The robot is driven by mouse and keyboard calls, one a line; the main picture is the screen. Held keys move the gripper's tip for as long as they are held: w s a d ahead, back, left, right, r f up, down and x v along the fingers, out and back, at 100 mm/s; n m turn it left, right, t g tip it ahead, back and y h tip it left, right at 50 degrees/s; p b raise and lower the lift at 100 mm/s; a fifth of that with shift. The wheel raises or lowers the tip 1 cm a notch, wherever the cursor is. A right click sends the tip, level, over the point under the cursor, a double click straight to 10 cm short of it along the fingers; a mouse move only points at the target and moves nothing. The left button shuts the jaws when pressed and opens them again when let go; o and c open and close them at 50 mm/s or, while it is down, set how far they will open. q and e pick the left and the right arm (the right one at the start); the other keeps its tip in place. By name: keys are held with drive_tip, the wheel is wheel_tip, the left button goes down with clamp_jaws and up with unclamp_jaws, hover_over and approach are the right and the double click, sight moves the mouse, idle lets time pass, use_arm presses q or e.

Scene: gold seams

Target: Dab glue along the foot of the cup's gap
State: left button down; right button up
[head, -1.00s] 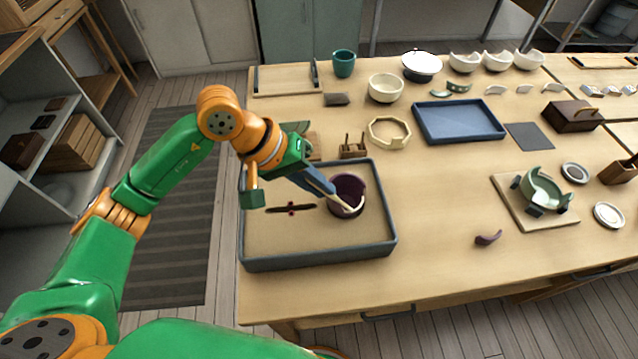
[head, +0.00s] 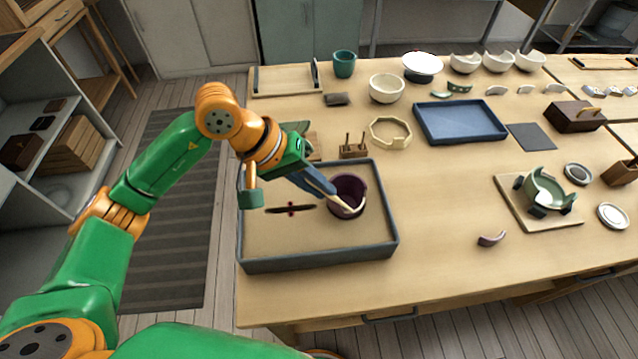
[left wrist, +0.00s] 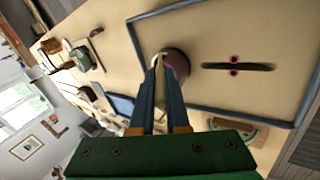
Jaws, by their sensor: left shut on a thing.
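The dark purple cup (head: 349,184) stands in the sand-filled tray (head: 320,259), with a gap in its wall toward the front right. My left gripper (head: 330,190) is shut on a thin pale stick (head: 345,205). The stick slants down across the cup's front, its tip low at the gap; I cannot tell whether it touches. In the left wrist view, the fingers (left wrist: 160,85) close on the pale stick, which covers part of the cup (left wrist: 176,62). A purple shard (head: 491,239) lies on the table right of the tray. My right gripper is out of view.
A small wooden rack (head: 353,151) stands behind the tray. A blue tray (head: 459,122) and a green cup on a board (head: 545,190) are farther right. Table between is mostly clear.

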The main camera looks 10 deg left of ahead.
use_arm(q)
drive_tip(key=shift+r+b, duration=0.1)
drive_tip(key=shift+b, duration=0.2)
drive_tip(key=shift+r+p, duration=2.35)
drive_tip(key=shift+r, duration=1.75)
